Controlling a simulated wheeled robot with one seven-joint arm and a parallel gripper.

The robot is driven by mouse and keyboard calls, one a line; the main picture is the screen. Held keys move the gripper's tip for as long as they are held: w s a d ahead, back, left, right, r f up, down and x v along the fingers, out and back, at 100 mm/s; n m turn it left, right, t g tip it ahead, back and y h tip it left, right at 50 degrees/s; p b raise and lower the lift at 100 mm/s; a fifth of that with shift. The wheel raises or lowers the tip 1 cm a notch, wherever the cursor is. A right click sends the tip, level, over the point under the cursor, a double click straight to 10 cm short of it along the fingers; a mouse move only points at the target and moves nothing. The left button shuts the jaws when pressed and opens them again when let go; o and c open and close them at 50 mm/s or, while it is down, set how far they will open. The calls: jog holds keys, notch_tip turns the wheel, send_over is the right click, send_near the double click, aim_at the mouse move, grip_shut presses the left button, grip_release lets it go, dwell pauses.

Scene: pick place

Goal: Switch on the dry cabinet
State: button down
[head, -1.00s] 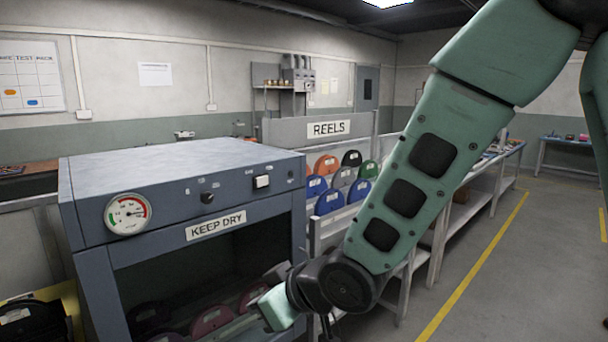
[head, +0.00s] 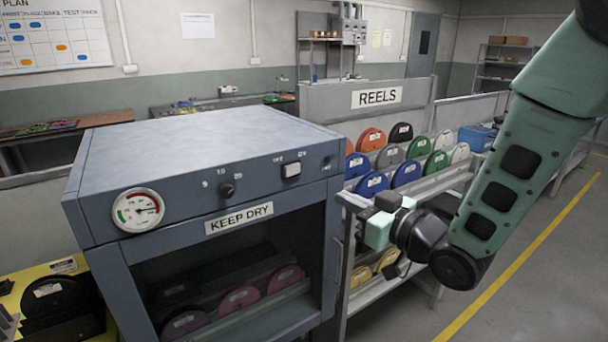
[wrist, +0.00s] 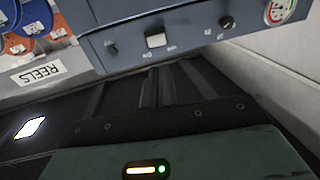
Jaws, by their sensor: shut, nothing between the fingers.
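I cannot tell which way the switch is tipped. In the wrist view, the panel appears upside down and the switch (wrist: 155,40) is near the top middle. My gripper (head: 347,200) is shut and empty, to the right of the cabinet's front, a little lower than the switch and apart from it in the picture.
The panel also has a black knob (head: 227,190), a small dark button (head: 327,161) and a round gauge (head: 138,210). Reels lie inside the cabinet. A "REELS" rack (head: 375,97) with coloured reels stands close behind my gripper. Open floor (head: 560,270) lies at the right.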

jog(key=p, duration=0.7)
send_near(290, 173)
jog(key=x, duration=0.5)
jog(key=shift+w+r, duration=0.15)
jog(key=shift+r, duration=0.15)
jog(key=shift+f+x, duration=0.2)
jog(key=shift+x, duration=0.65)
